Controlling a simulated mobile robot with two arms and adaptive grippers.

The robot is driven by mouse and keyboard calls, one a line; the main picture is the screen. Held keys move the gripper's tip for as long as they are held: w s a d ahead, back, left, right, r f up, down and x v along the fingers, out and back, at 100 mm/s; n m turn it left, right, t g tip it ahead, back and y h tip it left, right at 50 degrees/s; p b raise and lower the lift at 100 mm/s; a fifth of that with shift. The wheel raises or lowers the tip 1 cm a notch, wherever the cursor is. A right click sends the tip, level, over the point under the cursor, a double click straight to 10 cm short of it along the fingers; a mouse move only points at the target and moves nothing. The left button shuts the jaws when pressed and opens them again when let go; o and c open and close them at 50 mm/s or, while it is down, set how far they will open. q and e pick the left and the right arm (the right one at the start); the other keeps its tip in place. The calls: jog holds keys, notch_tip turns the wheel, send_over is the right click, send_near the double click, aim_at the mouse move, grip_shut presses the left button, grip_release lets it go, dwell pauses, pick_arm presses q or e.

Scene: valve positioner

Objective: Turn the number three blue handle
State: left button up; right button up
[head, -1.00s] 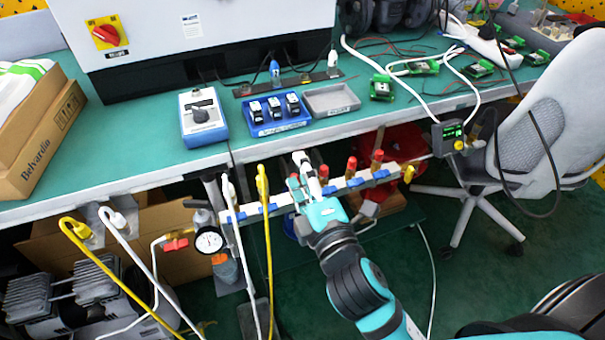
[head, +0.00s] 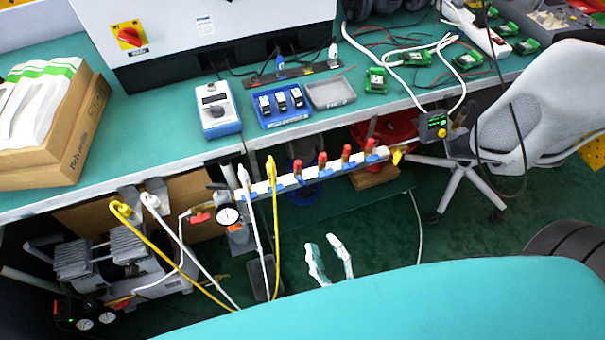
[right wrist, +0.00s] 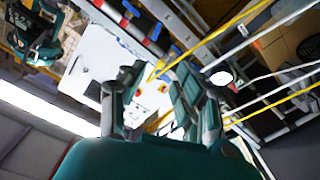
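A white valve rail (head: 312,173) runs along below the bench's front edge, with several red knobs on top and small blue handles on its front, one of them a blue handle (head: 347,166) toward the right. No numbers are readable, so I cannot tell which handle is number three. My right gripper (head: 328,262) is in front of and below the rail, apart from it, with its two pale fingers spread and empty. In the right wrist view its fingers (right wrist: 157,88) are also apart, and the rail (right wrist: 150,28) shows beyond them. My left gripper is not in view.
Yellow and white hoses (head: 275,230) hang in front of the rail's left end, near a round gauge (head: 228,213). A grey chair (head: 545,115) stands at the right. The bench (head: 160,145) overhangs the rail. Green floor is clear between gripper and rail.

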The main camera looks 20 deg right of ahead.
send_near(300, 182)
jog(key=shift+m+h, duration=0.3)
jog(key=shift+m, duration=0.1)
jog(key=w, duration=0.8)
jog(key=shift+w+a+p, duration=0.25)
jog(key=shift+w+p, duration=0.1)
jog(key=shift+p, duration=0.05)
jog(key=shift+c, duration=0.4)
grip_shut()
